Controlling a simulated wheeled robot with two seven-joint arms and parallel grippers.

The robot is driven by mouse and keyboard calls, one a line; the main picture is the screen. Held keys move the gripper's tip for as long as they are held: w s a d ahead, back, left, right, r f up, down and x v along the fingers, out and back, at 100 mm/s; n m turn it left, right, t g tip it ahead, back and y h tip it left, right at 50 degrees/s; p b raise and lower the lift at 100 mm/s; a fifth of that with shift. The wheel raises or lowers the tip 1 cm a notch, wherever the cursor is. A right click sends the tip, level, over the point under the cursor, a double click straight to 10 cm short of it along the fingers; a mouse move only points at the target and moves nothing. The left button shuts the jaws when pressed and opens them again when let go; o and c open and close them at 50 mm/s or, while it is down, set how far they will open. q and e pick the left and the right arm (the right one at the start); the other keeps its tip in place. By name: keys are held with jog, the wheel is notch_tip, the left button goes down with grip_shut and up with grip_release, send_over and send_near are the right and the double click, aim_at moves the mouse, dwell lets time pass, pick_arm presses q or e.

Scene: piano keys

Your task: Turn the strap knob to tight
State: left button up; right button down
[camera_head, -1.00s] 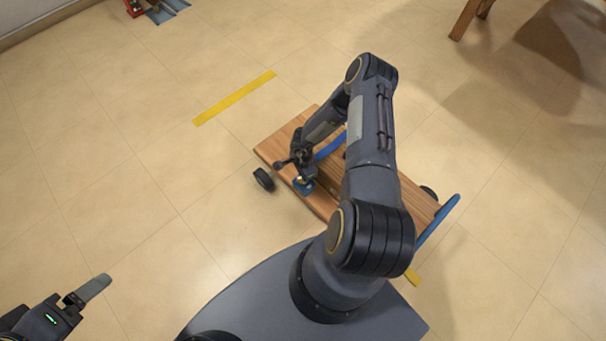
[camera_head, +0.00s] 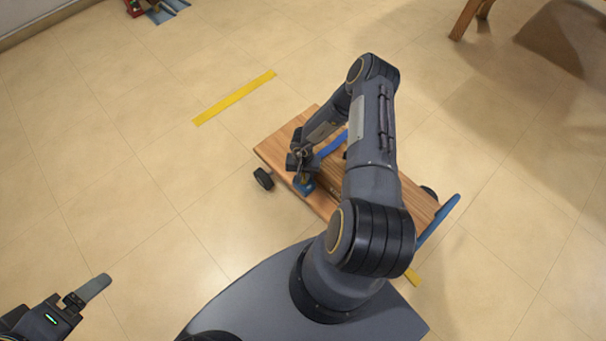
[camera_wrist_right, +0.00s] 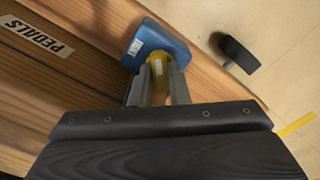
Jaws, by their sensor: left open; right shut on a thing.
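The strap knob (camera_wrist_right: 157,62) is yellow and stands at a blue base (camera_wrist_right: 160,45) in the right wrist view. The blue base also shows in the head view (camera_head: 304,187), at the near left edge of a wooden cart. My right gripper (camera_wrist_right: 160,88) is shut on the yellow knob, with its fingers on either side; in the head view my right gripper (camera_head: 302,176) partly hides the knob. I cannot read the knob's setting. A blue strap (camera_head: 331,146) crosses the wooden load beside my wrist. My left gripper (camera_head: 88,292) is open and empty, low at the left above the floor.
The wooden cart (camera_head: 278,147) has black wheels (camera_head: 263,178) and a blue handle bar (camera_head: 437,220). A wooden part bears a PEDALS label (camera_wrist_right: 36,36). A yellow floor strip (camera_head: 234,97) lies behind. The floor at left is clear.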

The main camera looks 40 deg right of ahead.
jog(key=n, duration=0.5)
jog(key=shift+n, duration=2.5)
jog(key=c, duration=1.4)
grip_release()
jog(key=shift+r, duration=0.1)
notch_tip(320, 180, up, 8)
jog(key=p, duration=0.2)
jog(key=shift+p, duration=0.35)
